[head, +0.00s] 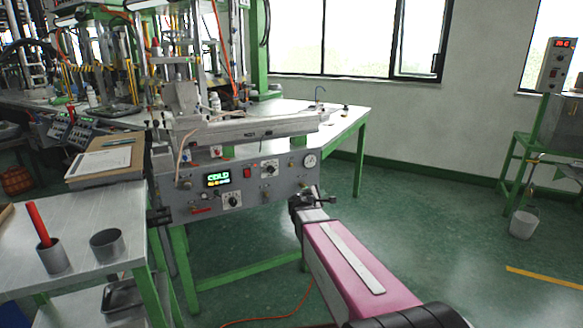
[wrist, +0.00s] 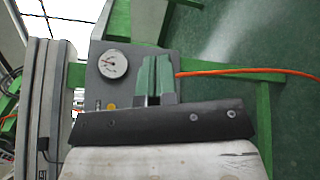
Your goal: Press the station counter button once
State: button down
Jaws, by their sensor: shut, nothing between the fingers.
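The grey control panel (head: 200,200) of the wax station shows in the head view, with a lit display (head: 218,179) reading "COLD", a red switch (head: 247,172), a knob (head: 269,168), a lower knob (head: 231,200) and a round gauge (head: 310,160). I cannot tell which control is the counter button. My gripper (head: 314,196) is just below and right of the panel's right end, shut and empty. In the wrist view, its fingers (wrist: 154,75) lie together, right of the gauge (wrist: 113,64). A small yellow control (wrist: 111,105) shows below the gauge, and the rest of the panel is largely hidden.
A table (head: 105,190) at left holds a cup with a red stick (head: 53,255), a grey cup (head: 107,245) and a box with a clipboard (head: 102,160). An orange cable (wrist: 245,71) runs behind my gripper. A white bucket (head: 523,223) stands at right. The middle floor is open.

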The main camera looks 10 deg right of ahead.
aim_at(291, 165)
jog(key=w+a+r+n+t+y, duration=0.2)
jog(key=w+a+r+n+t, duration=0.3)
jog(key=n, duration=0.3)
jog(key=shift+w+a+r+n+t+y, duration=0.3)
jog(key=shift+w+a+r, duration=0.05)
jog(key=shift+w, duration=0.45)
jog(key=shift+w, duration=0.1)
jog(key=shift+w+a, duration=0.45)
jog(key=shift+w, duration=0.9)
jog(key=shift+w+a, duration=0.5)
jog(key=shift+w, duration=0.9)
jog(key=shift+w+a, duration=0.45)
jog(key=shift+w, duration=0.9)
jog(key=shift+w, duration=0.1)
jog(key=shift+w+a, duration=0.15)
jog(key=shift+w, duration=0.15)
